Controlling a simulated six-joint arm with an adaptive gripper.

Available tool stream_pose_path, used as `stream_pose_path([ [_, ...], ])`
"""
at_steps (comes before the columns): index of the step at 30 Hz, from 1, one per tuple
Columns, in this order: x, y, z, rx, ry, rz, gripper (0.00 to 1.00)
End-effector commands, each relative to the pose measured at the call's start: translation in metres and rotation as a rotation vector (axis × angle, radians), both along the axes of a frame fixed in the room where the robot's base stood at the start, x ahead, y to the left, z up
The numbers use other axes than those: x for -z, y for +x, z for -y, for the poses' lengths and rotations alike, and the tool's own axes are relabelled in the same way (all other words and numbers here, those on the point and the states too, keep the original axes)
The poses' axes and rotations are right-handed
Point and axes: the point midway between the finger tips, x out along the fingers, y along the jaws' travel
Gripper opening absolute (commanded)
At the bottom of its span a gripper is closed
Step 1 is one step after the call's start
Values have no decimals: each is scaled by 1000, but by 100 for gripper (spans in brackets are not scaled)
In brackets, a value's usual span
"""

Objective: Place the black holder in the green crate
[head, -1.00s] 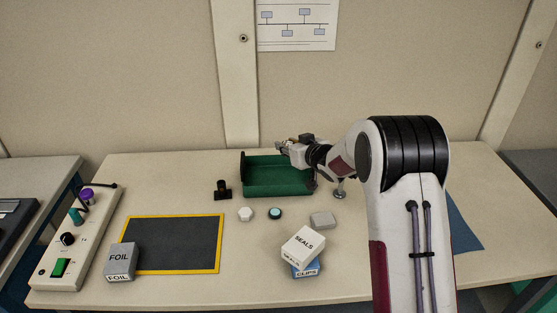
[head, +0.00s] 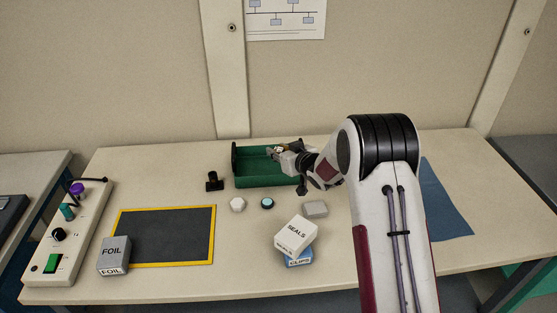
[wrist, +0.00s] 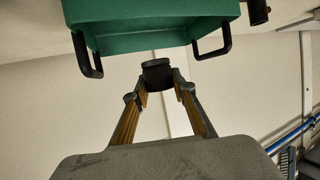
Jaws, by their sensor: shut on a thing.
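The green crate (head: 262,177) stands at the back middle of the table, its front wall facing me. My gripper (head: 279,152) is over the crate's right half, at about rim height. In the wrist view, my gripper (wrist: 158,78) is shut on a small dark, round-ended thing, which I take for the black holder (wrist: 157,72). The green crate (wrist: 160,35) fills the top of that view, its black handles showing. The held thing is small and partly hidden by my gripper in the head view; I cannot tell whether it touches the crate.
A black stand-like thing (head: 214,182) is just left of the crate. A white hexagonal piece (head: 238,205), a teal-topped disc (head: 267,203) and a grey block (head: 316,208) lie in front. The SEALS box (head: 296,234) rests on the CLIPS box (head: 299,258). A yellow-edged mat (head: 165,236) lies left.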

Motion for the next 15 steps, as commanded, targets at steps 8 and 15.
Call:
stream_pose_path([
  [8, 22, 0, 0, 0, 0, -1, 3],
  [15, 36, 0, 0, 1, 0, 1, 3],
])
